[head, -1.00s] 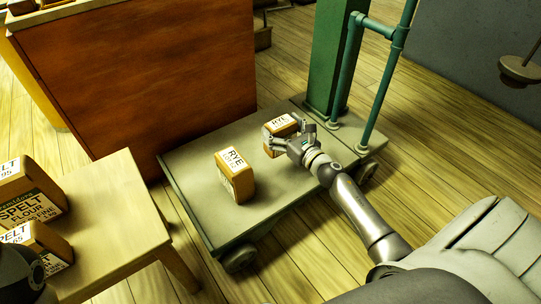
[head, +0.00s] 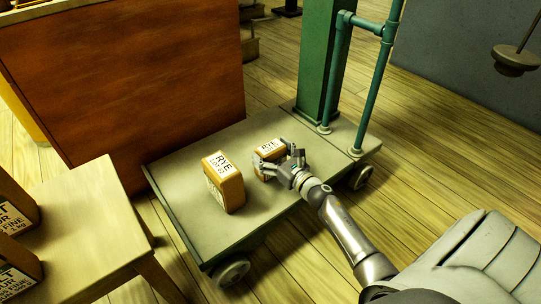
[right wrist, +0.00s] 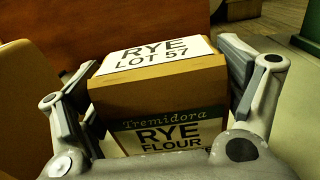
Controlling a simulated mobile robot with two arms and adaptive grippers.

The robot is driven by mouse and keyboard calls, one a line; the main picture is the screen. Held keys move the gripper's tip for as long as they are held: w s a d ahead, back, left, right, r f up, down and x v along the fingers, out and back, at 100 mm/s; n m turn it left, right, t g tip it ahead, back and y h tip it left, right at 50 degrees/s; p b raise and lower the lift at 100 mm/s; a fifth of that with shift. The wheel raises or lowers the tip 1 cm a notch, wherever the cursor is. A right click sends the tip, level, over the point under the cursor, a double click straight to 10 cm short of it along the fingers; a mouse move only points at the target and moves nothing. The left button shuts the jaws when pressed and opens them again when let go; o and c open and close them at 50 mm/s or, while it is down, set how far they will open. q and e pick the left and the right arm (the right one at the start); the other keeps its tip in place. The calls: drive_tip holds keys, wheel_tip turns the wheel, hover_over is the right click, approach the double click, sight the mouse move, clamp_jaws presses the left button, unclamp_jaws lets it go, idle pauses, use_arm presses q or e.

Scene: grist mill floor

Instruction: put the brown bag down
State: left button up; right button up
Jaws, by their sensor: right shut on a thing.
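A brown bag of rye flour (head: 270,149) is held in my right gripper (head: 280,163) over the right part of the grey-green platform (head: 180,215). The fingers sit on either side of the bag. In the right wrist view the same bag (right wrist: 160,85) is upright between both fingers, with "RYE LOT 57" on its top label and "RYE FLOUR" on its front. I cannot tell whether its base touches the platform. A second brown rye bag (head: 223,183) stands on the platform to the left, apart from the held one. My left gripper is out of view.
The platform has wheels (head: 231,272) and a green post (head: 322,65) with a pipe frame (head: 370,85) at its back right. A pale wooden table (head: 85,225) with spelt bags (head: 15,275) stands at left. A reddish-brown panel (head: 130,90) borders the platform's back.

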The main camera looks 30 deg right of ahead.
drive_tip(key=shift+r, duration=0.1)
drive_tip(key=o, duration=1.2)
drive_tip(key=shift+f, duration=0.2)
drive_tip(key=shift+c, duration=0.2)
drive_tip(key=shift+r, duration=0.1)
